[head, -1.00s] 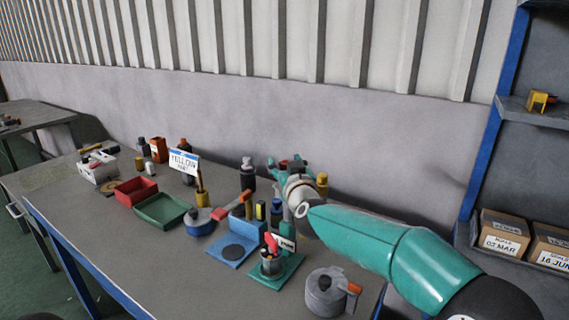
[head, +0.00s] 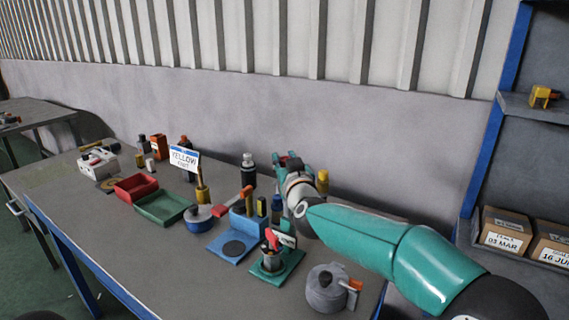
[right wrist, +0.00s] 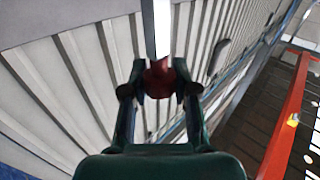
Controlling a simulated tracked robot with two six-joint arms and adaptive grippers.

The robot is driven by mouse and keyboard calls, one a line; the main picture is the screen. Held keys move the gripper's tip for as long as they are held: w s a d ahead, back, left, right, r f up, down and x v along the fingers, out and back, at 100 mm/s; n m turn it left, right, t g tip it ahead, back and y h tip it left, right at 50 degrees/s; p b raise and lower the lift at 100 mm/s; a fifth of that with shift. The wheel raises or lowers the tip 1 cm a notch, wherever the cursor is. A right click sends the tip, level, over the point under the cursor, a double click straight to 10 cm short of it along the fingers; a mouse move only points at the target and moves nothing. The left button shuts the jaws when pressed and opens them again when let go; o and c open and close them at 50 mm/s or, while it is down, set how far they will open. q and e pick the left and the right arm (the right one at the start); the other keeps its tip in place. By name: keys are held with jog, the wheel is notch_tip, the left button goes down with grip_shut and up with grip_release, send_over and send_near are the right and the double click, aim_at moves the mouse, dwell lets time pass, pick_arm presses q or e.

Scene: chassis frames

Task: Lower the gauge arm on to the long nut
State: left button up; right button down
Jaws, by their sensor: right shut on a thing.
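My right gripper (head: 288,162) is above the back right of the bench, its fingers upward. In the right wrist view it is shut on a small red piece (right wrist: 160,78). A red and orange bar (head: 231,202), possibly the gauge arm, slants up at the stand's back block, apart from my gripper. A green stand (head: 285,271) carries a grey cylinder (head: 271,260) and a red part. I cannot make out the long nut. My left gripper is not in view.
A grey pot (head: 325,290) with an orange-tipped handle stands at the front right. A black bottle (head: 248,170) and a yellow can (head: 322,182) flank my gripper.

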jog(key=s+a+f+n+t+y+b, duration=0.3)
jog(key=s+a+n+t+b, duration=0.1)
jog(key=b, duration=1.2)
jog(key=shift+s+a+f+n, duration=0.3)
jog(key=shift+s+a+n, duration=0.3)
jog(key=shift+s+n, duration=0.75)
jog(key=shift+s+m, duration=0.2)
jog(key=shift+m, duration=0.05)
jog(key=c, duration=0.9)
grip_release()
jog(key=shift+r, duration=0.1)
jog(key=shift+o, duration=0.2)
jog(key=shift+s, duration=0.25)
jog(key=v, duration=1.1)
jog(key=shift+s+d+f, duration=0.15)
jog(key=shift+s+f, duration=0.1)
jog(key=shift+f, duration=0.1)
